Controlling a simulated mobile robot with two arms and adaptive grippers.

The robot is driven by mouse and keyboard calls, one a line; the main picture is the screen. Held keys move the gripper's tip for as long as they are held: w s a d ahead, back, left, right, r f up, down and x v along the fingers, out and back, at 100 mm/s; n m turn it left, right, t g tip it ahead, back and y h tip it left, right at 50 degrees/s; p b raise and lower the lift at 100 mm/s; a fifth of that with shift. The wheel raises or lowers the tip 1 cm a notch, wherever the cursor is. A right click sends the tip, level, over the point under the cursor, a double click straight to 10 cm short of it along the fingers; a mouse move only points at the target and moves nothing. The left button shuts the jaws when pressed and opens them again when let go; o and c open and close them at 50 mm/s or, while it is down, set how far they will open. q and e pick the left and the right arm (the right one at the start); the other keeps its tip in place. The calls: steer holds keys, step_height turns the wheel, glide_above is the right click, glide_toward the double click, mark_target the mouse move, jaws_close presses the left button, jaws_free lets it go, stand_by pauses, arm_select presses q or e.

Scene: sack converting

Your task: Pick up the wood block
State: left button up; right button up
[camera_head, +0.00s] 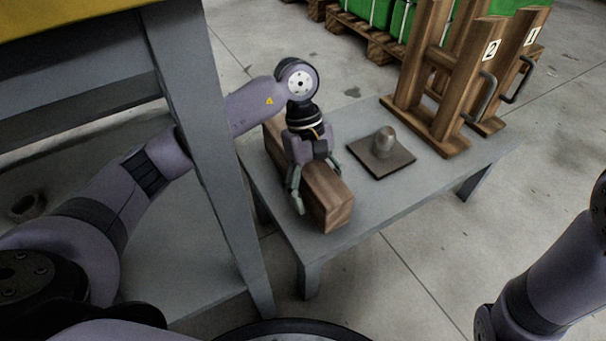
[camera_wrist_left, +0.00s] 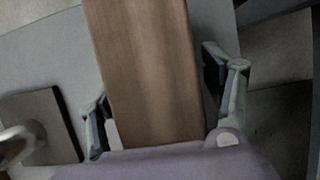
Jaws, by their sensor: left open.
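The wood block (camera_head: 331,202) is a long brown beam lying on a low grey table (camera_head: 375,205). My left gripper (camera_head: 317,188) is open over the block, with one finger on each side of it in the head view. In the left wrist view the block (camera_wrist_left: 150,65) runs between the two spread fingers of the left gripper (camera_wrist_left: 162,108), with a gap visible on the right side. I cannot tell whether the fingers touch it. My right arm shows at the right edge of the head view, but its gripper is out of frame.
A dark square plate with a rounded metal knob (camera_head: 385,142) sits right of the block. Wooden stands numbered 2 (camera_head: 440,85) and 1 (camera_head: 518,70) with handles stand at the table's far right. A grey frame post (camera_head: 215,150) rises close on the left. Green sacks on pallets are behind.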

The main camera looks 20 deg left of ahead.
arm_select(q)
steer(key=shift+f, duration=0.1)
steer(key=shift+c, duration=0.5)
jaws_close()
stand_by(0.5)
